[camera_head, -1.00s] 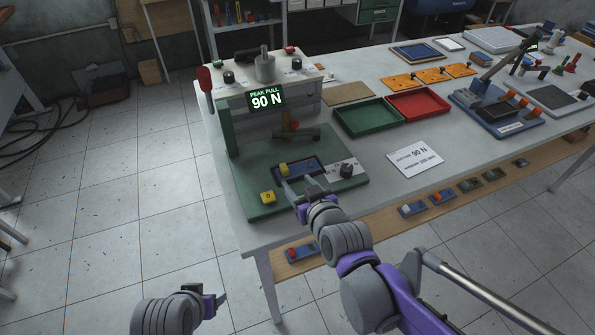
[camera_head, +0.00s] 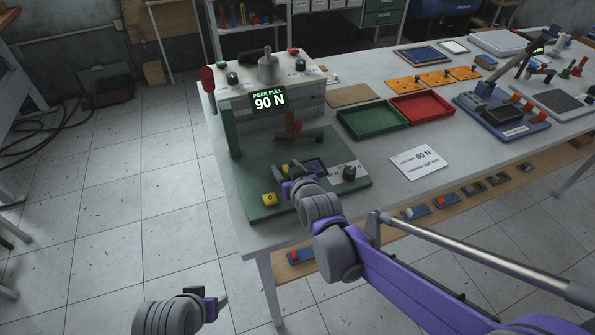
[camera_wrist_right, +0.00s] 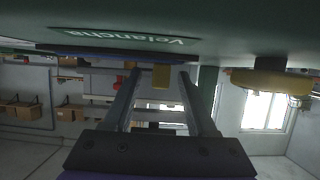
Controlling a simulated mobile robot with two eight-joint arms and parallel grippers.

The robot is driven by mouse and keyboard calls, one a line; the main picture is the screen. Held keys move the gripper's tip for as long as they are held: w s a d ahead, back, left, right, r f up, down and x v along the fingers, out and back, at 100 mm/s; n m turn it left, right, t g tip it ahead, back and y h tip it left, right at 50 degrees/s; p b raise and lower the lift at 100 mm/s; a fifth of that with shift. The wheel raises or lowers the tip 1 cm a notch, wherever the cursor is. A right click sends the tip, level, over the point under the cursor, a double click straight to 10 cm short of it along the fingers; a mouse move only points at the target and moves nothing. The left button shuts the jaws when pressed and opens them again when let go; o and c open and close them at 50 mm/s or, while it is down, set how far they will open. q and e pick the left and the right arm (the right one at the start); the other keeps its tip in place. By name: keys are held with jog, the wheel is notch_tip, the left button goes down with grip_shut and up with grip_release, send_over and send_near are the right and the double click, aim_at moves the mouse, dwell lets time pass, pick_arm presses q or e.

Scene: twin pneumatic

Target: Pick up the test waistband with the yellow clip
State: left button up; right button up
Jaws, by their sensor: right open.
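The dark blue test waistband (camera_head: 318,164) lies on the green base plate (camera_head: 350,192) of the tester, partly hidden behind my right gripper. Its yellow clip (camera_head: 285,168) shows at its left end. My right gripper (camera_head: 294,168) is open, low over the plate beside the clip. In the right wrist view, which looks inverted, the yellow clip (camera_wrist_right: 161,77) appears between the two spread fingers (camera_wrist_right: 160,76), with the blue edge of the waistband (camera_wrist_right: 85,50) along the plate. I cannot tell whether the fingers touch it. My left gripper (camera_head: 223,299) is low over the floor, its jaws unclear.
A yellow button (camera_head: 270,199) stands on the plate's left, a black knob (camera_head: 349,172) on its right. The tester's display (camera_head: 268,99) reads 90 N. A green tray (camera_head: 372,118), a red tray (camera_head: 421,106) and a white card (camera_head: 419,162) lie to the right.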

grip_shut()
dwell(0.5)
